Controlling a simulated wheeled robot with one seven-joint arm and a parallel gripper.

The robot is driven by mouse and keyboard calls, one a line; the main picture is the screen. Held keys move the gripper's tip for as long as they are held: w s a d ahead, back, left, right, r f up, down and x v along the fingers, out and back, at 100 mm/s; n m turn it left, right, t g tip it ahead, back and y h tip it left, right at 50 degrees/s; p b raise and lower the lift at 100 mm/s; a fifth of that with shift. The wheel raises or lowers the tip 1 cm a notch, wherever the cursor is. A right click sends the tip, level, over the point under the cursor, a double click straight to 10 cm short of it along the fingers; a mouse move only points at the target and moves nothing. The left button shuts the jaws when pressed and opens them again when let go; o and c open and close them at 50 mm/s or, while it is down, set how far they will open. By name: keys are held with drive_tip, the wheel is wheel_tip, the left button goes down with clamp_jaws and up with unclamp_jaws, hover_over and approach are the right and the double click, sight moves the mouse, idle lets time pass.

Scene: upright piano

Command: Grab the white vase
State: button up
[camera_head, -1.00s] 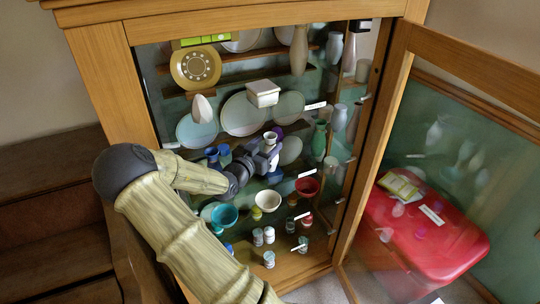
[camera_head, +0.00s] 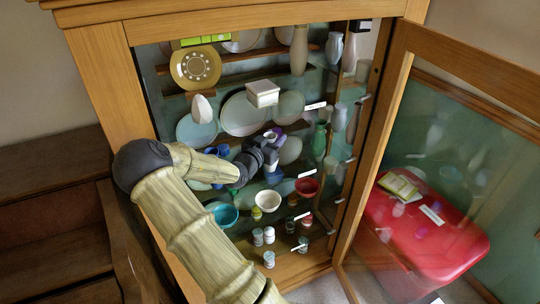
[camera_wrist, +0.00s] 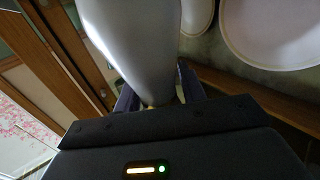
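The white vase (camera_wrist: 135,45) fills the upper middle of the wrist view, pale and smooth, narrowing toward my gripper. My gripper (camera_wrist: 157,98) has one finger on each side of its narrow end. The fingers are spread, with a small gap showing at the right; contact at the left is unclear. In the head view my gripper (camera_head: 272,160) is inside the cabinet at a middle shelf, among the crockery. A pale vase (camera_head: 269,138) shows there at the fingers, partly hidden by the gripper.
Blue cups (camera_head: 221,150) stand left of the gripper. A cream bowl (camera_head: 267,201), red bowl (camera_head: 307,187) and teal bowl (camera_head: 224,215) sit below. Plates (camera_head: 243,115) stand behind. The glass door (camera_head: 425,165) is open at the right.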

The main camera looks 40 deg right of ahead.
clamp_jaws()
drive_tip(key=shift+r, duration=0.1)
drive_tip(key=shift+r, duration=0.2)
wheel_tip(320, 180, up, 3)
drive_tip(key=shift+r, duration=0.15)
drive_tip(key=p+v, duration=0.1)
drive_tip(key=v, duration=1.7)
drive_tip(key=shift+f, duration=0.25)
drive_tip(key=shift+s, duration=0.1)
